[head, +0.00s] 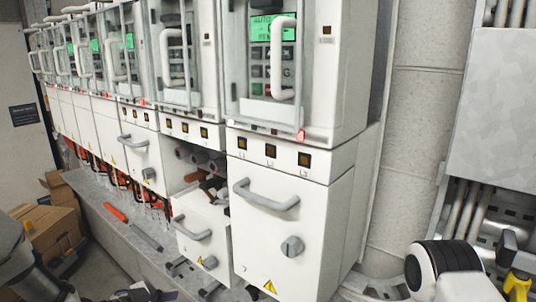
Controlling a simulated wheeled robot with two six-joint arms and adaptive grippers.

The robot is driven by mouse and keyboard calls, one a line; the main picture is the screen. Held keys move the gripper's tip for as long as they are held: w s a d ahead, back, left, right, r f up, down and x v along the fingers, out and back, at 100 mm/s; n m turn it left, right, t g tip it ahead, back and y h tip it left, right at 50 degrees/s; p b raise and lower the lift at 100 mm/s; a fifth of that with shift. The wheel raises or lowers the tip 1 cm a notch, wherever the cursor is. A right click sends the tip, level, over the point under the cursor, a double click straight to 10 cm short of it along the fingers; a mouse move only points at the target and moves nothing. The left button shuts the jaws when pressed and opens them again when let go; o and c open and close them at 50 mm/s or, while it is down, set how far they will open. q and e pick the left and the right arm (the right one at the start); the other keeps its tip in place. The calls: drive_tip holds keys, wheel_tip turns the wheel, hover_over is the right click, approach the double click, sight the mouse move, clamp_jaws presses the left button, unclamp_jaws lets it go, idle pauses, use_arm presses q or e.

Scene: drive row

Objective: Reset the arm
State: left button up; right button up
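Part of my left arm, a dark grey link, shows at the bottom left corner. Dark parts at the bottom edge look like my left gripper (145,293); they are cut off by the frame, and I cannot tell whether it is open or shut. A white and black joint of my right arm shows at the bottom right, in front of the wall. My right gripper is out of view. I see nothing held.
A row of white drive cabinets (290,215) with handles and green displays runs from near right to far left. One drawer (200,228) stands pulled out, with cables above it. A grey ledge (110,215) carries an orange-handled tool (116,212). Cardboard boxes (50,230) stand left.

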use_arm(q)
drive_tip(key=s+d+f+n+g+y+b, duration=0.1)
drive_tip(key=s+f+g+b, duration=0.1)
drive_tip(key=s+f, duration=0.55)
drive_tip(key=s+d+f+n+g+y+b, duration=0.15)
drive_tip(key=s+f, duration=0.25)
drive_tip(key=f, duration=0.6)
drive_tip(key=s+f+n+g+y+b, duration=0.1)
drive_tip(key=s+f+n+g+b, duration=0.1)
drive_tip(key=s+f, duration=0.55)
drive_tip(key=s+a+f+n+g+y, duration=0.2)
drive_tip(key=s+a+f, duration=0.1)
drive_tip(key=s, duration=0.3)
drive_tip(key=s+a+f+n+g+y+b, duration=0.1)
drive_tip(key=s+a+f+n+y, duration=0.1)
drive_tip(key=s, duration=0.5)
drive_tip(key=shift+a+f+g+y, duration=0.35)
drive_tip(key=shift+a+f+y, duration=0.25)
drive_tip(key=shift+f+y, duration=0.05)
